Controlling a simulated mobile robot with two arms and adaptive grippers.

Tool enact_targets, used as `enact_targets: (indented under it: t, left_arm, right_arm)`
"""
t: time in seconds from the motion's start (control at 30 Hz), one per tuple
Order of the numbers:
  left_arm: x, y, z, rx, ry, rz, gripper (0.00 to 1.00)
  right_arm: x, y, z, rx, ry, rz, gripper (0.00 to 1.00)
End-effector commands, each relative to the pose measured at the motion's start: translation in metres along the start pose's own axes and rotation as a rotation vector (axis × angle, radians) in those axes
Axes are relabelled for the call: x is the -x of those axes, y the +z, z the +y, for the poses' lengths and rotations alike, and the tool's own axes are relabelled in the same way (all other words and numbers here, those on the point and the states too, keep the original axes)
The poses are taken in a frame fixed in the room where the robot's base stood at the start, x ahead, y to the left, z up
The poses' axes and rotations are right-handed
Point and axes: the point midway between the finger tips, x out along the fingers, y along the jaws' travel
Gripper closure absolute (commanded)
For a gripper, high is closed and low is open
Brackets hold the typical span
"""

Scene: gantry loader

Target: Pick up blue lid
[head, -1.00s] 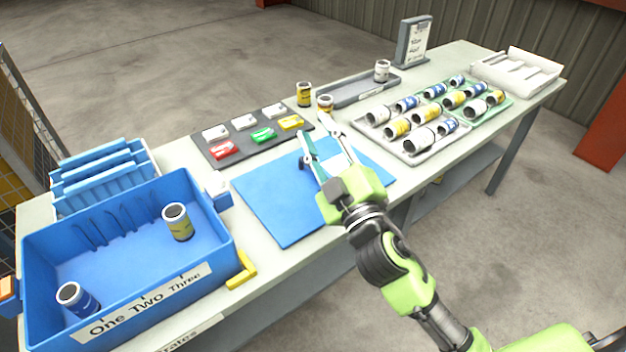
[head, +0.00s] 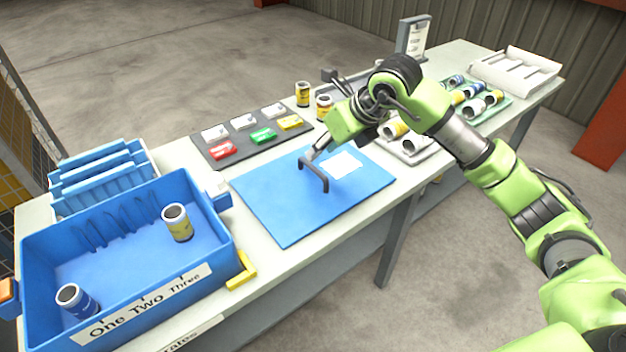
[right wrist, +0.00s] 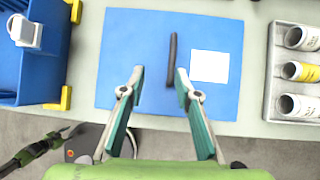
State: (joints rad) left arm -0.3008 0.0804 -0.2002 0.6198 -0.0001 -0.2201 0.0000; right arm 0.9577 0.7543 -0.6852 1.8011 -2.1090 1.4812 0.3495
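The blue lid (head: 275,210) is a flat blue panel on the table with a dark upright bar handle (head: 313,176) and a white label (head: 342,165). It also shows in the right wrist view (right wrist: 125,40), with the handle (right wrist: 172,60) seen from above. My right gripper (right wrist: 160,74) is open over the lid. Its two fingertips lie on either side of the handle's near end in that view, with gaps; contact cannot be told. In the head view, the right gripper (head: 318,150) is partly hidden by its own body.
A blue crate (head: 125,325) with two cans stands at the left. A dark mat (head: 208,153) with coloured blocks lies behind the lid. Two yellow-labelled cans (head: 303,93) stand near my right gripper. Trays of cans (head: 440,152) fill the right side, partly behind my arm.

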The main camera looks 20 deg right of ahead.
Motion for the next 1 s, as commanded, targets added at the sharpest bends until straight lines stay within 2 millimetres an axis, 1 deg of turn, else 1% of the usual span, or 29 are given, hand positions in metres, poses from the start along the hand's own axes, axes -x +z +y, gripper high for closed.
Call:
enact_targets:
  t: [0.03,0.13,0.17,0.4,0.5,0.6,0.77,0.93,1.0]
  left_arm:
    - [0.0,0.0,0.0,0.0,0.0,0.0,0.6]
    - [0.001,-0.001,0.0,0.0,0.0,0.001,0.6]
    - [0.002,-0.001,0.0,0.0,-0.001,0.001,0.6]
    - [0.008,-0.002,-0.001,0.001,-0.001,0.001,0.6]
    - [0.009,-0.002,-0.001,0.001,-0.001,0.001,0.6]
    - [0.01,-0.002,-0.001,0.001,-0.001,0.001,0.6]
    - [0.013,-0.002,-0.001,0.001,-0.001,0.001,0.6]
    - [0.023,-0.003,-0.001,0.001,-0.001,0.002,0.6]
    - [0.022,-0.003,-0.001,0.001,-0.001,0.002,0.6]
  right_arm:
    - [0.003,-0.001,-0.011,-0.003,-0.035,0.014,0.7]
    - [0.0,-0.003,-0.02,-0.007,-0.065,0.029,0.7]
    - [-0.004,-0.003,-0.021,-0.007,-0.066,0.031,0.7]
    - [-0.05,-0.005,-0.022,-0.007,-0.063,0.032,0.7]
    - [-0.066,-0.005,-0.023,-0.007,-0.062,0.03,0.7]
    - [-0.076,-0.006,-0.024,-0.005,-0.063,0.029,0.7]
    - [-0.086,-0.007,-0.024,-0.006,-0.061,0.029,0.7]
    - [-0.111,-0.011,-0.026,-0.007,-0.061,0.031,0.7]
    - [-0.121,-0.011,-0.026,-0.006,-0.061,0.028,0.7]
